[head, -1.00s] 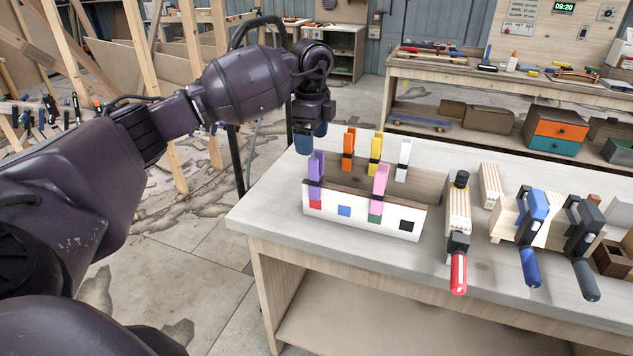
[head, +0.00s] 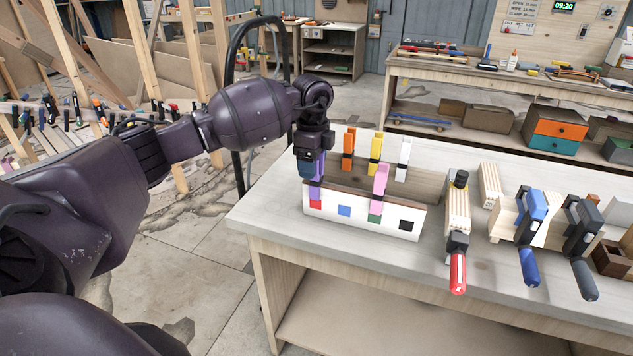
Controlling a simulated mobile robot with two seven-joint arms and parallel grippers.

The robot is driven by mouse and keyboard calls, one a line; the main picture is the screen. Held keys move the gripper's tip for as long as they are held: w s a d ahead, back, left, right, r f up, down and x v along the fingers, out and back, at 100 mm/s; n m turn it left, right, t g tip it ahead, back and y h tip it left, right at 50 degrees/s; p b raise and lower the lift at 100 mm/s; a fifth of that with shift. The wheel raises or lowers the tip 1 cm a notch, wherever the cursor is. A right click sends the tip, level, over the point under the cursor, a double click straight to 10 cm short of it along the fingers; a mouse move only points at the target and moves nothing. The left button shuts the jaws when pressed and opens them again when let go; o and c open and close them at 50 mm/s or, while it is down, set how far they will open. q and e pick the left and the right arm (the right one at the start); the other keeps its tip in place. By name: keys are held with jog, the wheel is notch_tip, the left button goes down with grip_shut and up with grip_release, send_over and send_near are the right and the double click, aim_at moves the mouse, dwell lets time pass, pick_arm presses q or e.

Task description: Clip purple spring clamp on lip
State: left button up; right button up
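The purple spring clamp (head: 315,191) stands upright at the left end of the front lip (head: 346,195) of a white-faced curved piece, above its red square. My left gripper (head: 312,172) points down directly over this clamp and covers its upper part. Whether the fingers are around the clamp or shut on it cannot be told. A pink clamp (head: 380,180) stands on the same lip above the green square. My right gripper is out of view.
Orange (head: 348,150), yellow (head: 375,155) and white (head: 404,155) clamps stand on the back board. A red-handled clamp (head: 457,270) and blue-handled (head: 529,266) and grey-handled clamps (head: 584,278) stand to the right. The table's front left (head: 262,215) is clear.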

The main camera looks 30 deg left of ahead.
pick_arm(q)
jog(key=c, duration=0.8)
